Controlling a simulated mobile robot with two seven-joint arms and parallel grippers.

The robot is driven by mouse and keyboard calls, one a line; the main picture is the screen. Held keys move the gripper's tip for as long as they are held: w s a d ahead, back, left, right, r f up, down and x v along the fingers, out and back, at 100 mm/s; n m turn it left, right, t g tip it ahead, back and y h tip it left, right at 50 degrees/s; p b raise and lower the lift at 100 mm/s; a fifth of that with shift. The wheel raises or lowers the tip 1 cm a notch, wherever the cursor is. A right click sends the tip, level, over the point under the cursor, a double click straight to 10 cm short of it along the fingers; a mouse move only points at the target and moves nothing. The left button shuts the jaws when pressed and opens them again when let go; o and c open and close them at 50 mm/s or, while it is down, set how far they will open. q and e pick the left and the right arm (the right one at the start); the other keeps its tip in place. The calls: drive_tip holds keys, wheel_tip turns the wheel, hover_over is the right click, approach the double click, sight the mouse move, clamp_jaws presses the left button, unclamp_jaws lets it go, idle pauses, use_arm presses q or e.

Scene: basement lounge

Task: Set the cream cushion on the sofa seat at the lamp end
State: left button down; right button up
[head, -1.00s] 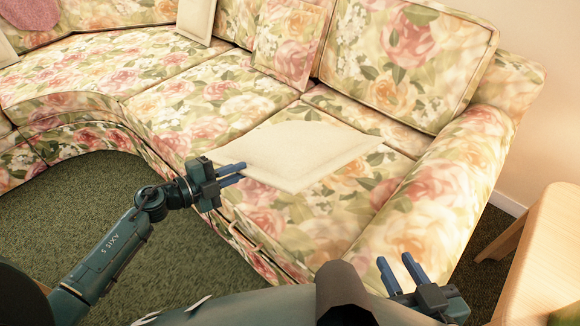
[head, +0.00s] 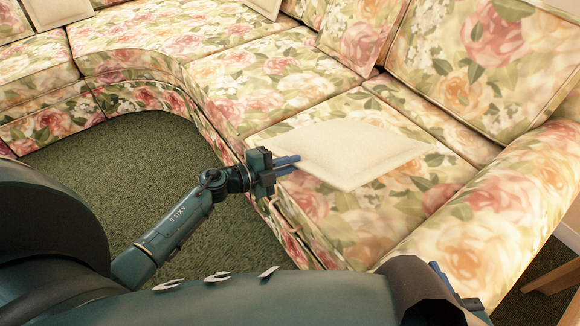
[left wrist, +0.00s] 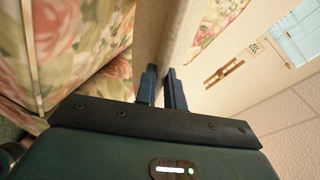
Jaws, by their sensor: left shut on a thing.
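The cream cushion (head: 355,152) lies nearly level over the floral sofa seat (head: 420,195), near the right-hand sofa arm. I cannot tell whether its whole underside touches the seat. My left gripper (head: 299,161) is shut on the cushion's near-left edge, at the front of the sofa. The left wrist view shows the pale cushion (left wrist: 172,35) edge-on between the fingers (left wrist: 163,88). My right gripper (head: 455,288) is at the bottom right, mostly hidden behind my own arm. No lamp shows.
The floral sofa arm (head: 510,225) and back cushion (head: 480,60) bound the seat. A floral throw pillow (head: 358,32) leans on the backrest. Seat to the left (head: 260,80) is clear. A wooden piece of furniture (head: 557,275) stands at the right edge, beyond the sofa arm.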

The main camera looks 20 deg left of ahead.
drive_tip(key=shift+w+a+r, duration=0.1)
drive_tip(key=shift+r, duration=0.15)
drive_tip(key=shift+f, duration=0.1)
use_arm(q)
drive_tip(key=c, duration=1.9)
unclamp_jaws()
drive_tip(key=shift+f, duration=0.1)
drive_tip(key=o, duration=0.4)
